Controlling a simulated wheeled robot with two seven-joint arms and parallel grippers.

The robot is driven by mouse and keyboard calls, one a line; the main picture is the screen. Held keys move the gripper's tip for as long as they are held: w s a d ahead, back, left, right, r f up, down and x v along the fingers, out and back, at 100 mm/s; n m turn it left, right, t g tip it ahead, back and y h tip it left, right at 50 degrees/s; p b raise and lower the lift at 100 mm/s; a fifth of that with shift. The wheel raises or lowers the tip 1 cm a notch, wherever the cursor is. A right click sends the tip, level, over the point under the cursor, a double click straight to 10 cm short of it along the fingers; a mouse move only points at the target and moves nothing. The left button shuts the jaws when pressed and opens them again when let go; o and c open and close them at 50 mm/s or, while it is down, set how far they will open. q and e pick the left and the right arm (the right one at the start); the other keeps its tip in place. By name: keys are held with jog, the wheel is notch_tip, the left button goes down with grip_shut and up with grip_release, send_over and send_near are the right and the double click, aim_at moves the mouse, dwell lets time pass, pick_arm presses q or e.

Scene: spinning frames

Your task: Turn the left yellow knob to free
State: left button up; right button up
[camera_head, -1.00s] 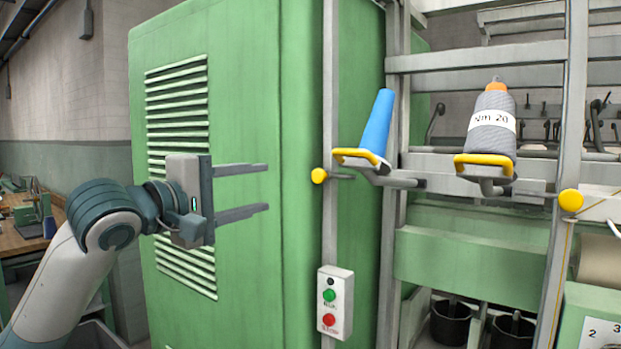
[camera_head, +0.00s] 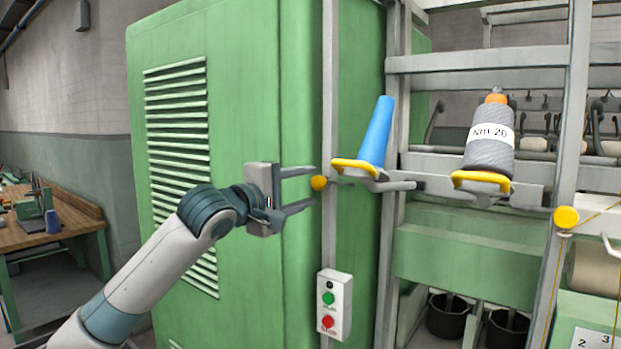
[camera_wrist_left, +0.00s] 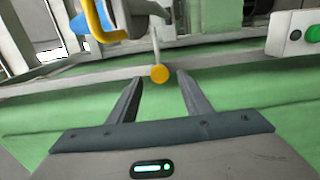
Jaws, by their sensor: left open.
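The left yellow knob (camera_head: 319,183) is a small round ball on a thin rod at the grey upright post of the green machine. It also shows in the left wrist view (camera_wrist_left: 159,74), just beyond the fingertips and between their lines. My left gripper (camera_head: 315,186) is open and empty, its two fingers pointing right at the knob, with the tips close to it. In the left wrist view the open fingers (camera_wrist_left: 158,80) show a clear gap between them. Whether a fingertip touches the knob, I cannot tell. My right gripper is not in view.
A blue cone (camera_head: 376,132) stands on a yellow-rimmed holder right of the knob. A grey yarn cone (camera_head: 489,140) stands further right. Another yellow knob (camera_head: 566,217) is at the far right post. A button box (camera_head: 334,304) hangs below. A wooden table (camera_head: 60,225) stands left.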

aim_at(321, 182)
pick_arm(q)
jog(key=shift+p+x, duration=0.3)
jog(key=shift+x, duration=0.9)
jog(key=c, duration=1.1)
jog(key=shift+o, duration=0.2)
jog(key=shift+m, duration=0.4)
jog(key=m+p, duration=0.1)
jog(key=m, duration=0.3)
jog(key=m+p, duration=0.1)
jog(key=m, duration=0.3)
jog(key=shift+m, duration=0.3)
jog(key=m+p, duration=0.1)
jog(key=m, duration=0.3)
jog(key=shift+m, duration=0.3)
jog(key=shift+m+p, duration=0.6)
jog(key=shift+m, duration=1.4)
